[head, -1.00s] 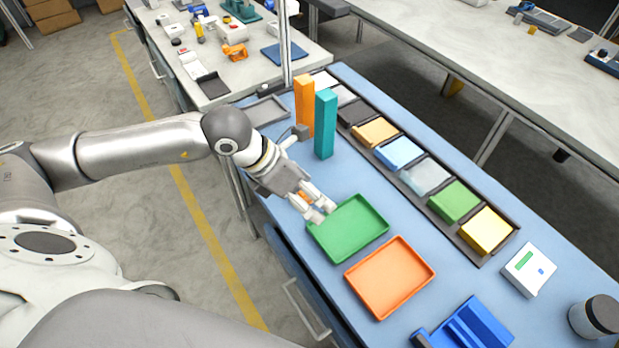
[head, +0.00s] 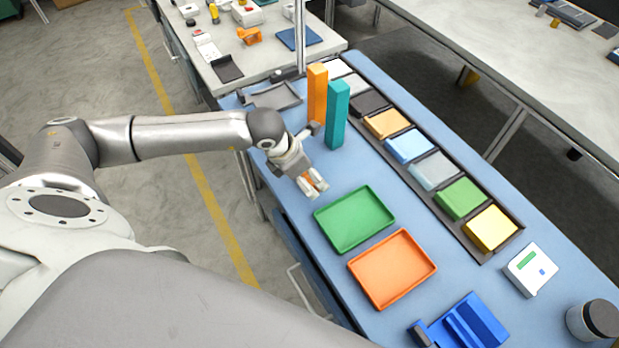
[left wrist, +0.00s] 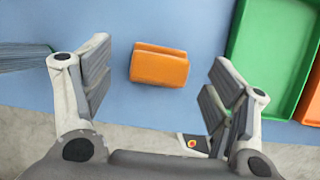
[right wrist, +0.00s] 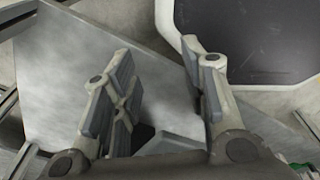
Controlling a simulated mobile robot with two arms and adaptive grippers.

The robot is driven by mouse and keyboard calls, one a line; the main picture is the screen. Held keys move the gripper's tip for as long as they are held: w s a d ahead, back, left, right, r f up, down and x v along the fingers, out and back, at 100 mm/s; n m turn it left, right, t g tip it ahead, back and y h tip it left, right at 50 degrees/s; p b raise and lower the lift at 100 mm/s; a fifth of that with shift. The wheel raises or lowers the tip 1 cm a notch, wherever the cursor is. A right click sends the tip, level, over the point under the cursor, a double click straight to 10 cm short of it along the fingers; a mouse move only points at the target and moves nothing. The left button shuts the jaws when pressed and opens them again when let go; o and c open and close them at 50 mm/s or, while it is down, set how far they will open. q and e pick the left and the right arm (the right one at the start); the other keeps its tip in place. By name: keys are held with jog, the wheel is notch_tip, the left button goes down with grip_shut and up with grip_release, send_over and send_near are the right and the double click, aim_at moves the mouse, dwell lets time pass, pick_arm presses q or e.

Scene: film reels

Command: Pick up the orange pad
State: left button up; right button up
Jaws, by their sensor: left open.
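The orange pad (left wrist: 159,66) is a small two-layered orange block lying on the blue bench top (left wrist: 200,25) in the left wrist view. In the head view only a bit of orange (head: 307,181) shows between my left fingers. My left gripper (head: 314,186) is open, pointing down beside the green tray. In the left wrist view the fingers of my left gripper (left wrist: 160,85) stand wide apart on either side of the pad, without touching it. My right gripper (right wrist: 157,60) is open and empty in the right wrist view, away from the bench.
The green tray (head: 354,219) and the orange tray (head: 393,268) lie nearer on the bench. Upright orange (head: 317,95) and teal (head: 337,115) blocks stand behind my left gripper. A dark rack (head: 482,247) holds several coloured blocks along the right.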

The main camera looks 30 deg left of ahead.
pick_arm(q)
jog(key=shift+x, duration=1.1)
jog(key=c, duration=1.1)
jog(key=shift+r, duration=0.15)
jog(key=shift+r, duration=0.25)
notch_tip(320, 180, up, 2)
jog(key=shift+r+b, duration=0.15)
jog(key=shift+b, duration=0.75)
jog(key=shift+s+a+r+b, duration=0.65)
jog(key=shift+s+a+r, duration=0.45)
jog(key=shift+a+r, duration=0.75)
jog(key=shift+s+a+r+b, duration=0.65)
jog(key=shift+s+a+r, duration=0.7)
jog(key=shift+a, duration=0.85)
jog(key=shift+s+a+r+b, duration=0.65)
jog(key=shift+s+a+r, duration=0.25)
jog(key=shift+a+r, duration=1.05)
